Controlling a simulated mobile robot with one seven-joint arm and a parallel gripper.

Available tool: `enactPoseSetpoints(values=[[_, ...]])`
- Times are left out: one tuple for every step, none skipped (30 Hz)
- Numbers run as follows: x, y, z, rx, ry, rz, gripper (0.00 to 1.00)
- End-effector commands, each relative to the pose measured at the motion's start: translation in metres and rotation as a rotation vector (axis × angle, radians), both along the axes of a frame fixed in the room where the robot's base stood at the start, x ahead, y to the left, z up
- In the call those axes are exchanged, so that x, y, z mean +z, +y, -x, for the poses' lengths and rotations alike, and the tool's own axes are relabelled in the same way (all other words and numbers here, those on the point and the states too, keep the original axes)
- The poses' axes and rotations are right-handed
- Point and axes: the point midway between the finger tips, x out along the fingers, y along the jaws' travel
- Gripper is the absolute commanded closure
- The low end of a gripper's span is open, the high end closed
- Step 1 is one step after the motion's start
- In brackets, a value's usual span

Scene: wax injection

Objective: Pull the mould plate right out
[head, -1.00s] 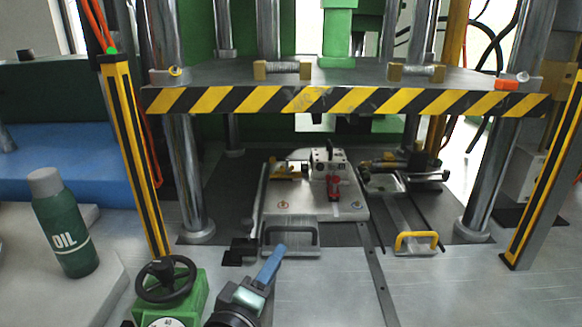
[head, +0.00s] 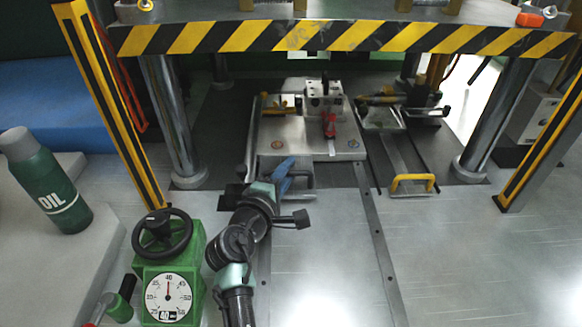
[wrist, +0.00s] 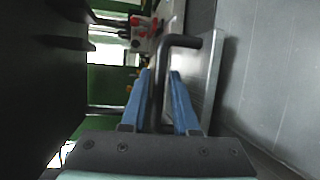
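The mould plate (head: 285,142) is a pale metal plate under the press, lying on the dark bed between guide rails. A dark bar handle (head: 309,182) stands at its front edge. My gripper (head: 283,168) has blue fingers and is at the left part of this handle. In the wrist view the dark handle (wrist: 184,41) runs between the two blue fingers of my gripper (wrist: 160,75). Narrow gaps show on both sides of the bar, so the fingers look open around it. My gripper hides part of the handle in the head view.
A yellow-handled slide (head: 412,181) is to the right. The striped press platen (head: 300,37) hangs above, between steel columns. A green gauge unit with a handwheel (head: 163,232) and an oil bottle (head: 48,180) are at left. The metal table in front is clear.

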Motion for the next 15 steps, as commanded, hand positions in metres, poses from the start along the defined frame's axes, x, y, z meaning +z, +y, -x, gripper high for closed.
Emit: enactPoseSetpoints(values=[[-0.002,-0.003,-0.006,-0.001,-0.001,0.001,0.72],[-0.002,-0.004,-0.009,-0.001,-0.001,0.001,0.72],[-0.003,-0.005,-0.013,-0.001,-0.001,0.001,0.72],[-0.003,-0.006,-0.015,-0.001,0.000,0.000,0.72],[-0.003,-0.007,-0.017,0.000,-0.001,0.000,0.72],[-0.003,-0.008,-0.019,0.000,-0.002,0.000,0.72],[-0.004,-0.008,-0.020,0.000,-0.001,-0.001,0.72],[-0.004,-0.009,-0.021,0.000,-0.001,-0.001,0.72],[-0.004,-0.009,-0.022,0.000,0.000,-0.001,0.72],[-0.004,-0.009,-0.022,0.000,0.000,-0.001,0.72],[-0.004,-0.009,-0.022,0.000,0.000,-0.001,0.72],[-0.004,-0.009,-0.022,0.000,0.000,-0.001,0.72],[-0.004,-0.009,-0.022,0.000,-0.001,-0.001,0.72],[-0.004,-0.009,-0.022,0.000,-0.001,-0.001,0.72],[-0.004,-0.009,-0.022,0.000,-0.001,-0.001,0.72]])
